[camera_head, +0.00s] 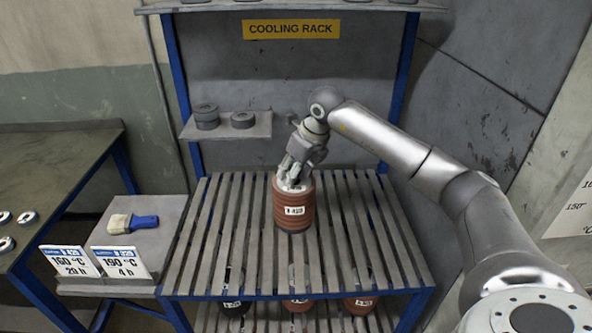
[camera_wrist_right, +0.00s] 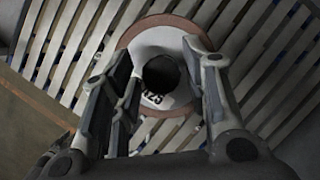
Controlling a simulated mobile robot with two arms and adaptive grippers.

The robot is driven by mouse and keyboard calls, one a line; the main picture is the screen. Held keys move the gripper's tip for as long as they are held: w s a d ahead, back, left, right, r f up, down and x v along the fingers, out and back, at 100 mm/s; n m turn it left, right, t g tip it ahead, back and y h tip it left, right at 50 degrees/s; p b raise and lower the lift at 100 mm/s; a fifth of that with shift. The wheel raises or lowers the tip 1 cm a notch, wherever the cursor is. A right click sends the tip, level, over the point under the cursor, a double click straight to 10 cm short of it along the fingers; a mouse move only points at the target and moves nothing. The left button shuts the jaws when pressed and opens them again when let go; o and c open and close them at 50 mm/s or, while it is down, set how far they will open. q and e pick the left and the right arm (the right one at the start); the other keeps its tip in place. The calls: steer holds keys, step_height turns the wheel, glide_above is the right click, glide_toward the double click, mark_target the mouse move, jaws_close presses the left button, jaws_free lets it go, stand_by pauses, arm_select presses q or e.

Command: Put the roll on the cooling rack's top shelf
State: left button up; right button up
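The roll (camera_head: 294,210) is a reddish-brown, banded cylinder with a white label. It stands upright on the slatted top shelf (camera_head: 375,230) of the cooling rack, near the middle. In the right wrist view the roll (camera_wrist_right: 163,48) shows its pale top face, dark centre hole and brown rim. My right gripper (camera_head: 291,178) is at the top of the roll, pointing down. In the wrist view its fingers (camera_wrist_right: 160,65) are spread apart on either side of the hole, over the top face. I cannot tell whether they touch the roll. My left gripper is out of view.
Several rolls (camera_head: 299,303) stand on the lower shelf. A small ledge (camera_head: 265,126) behind holds dark discs. At left, a side shelf (camera_head: 165,245) holds a blue-handled brush (camera_head: 133,222) and two temperature cards (camera_head: 120,262). Slats on both sides of the roll are clear.

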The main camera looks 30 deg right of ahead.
steer(key=shift+s+d, duration=0.15)
steer(key=shift+d, duration=0.05)
steer(key=shift+r, duration=0.1)
steer(key=shift+r, duration=0.15)
steer(key=b+v, duration=0.4)
steer(key=v, duration=0.7)
steer(key=shift+s+r, duration=0.25)
steer(key=shift+r, duration=0.1)
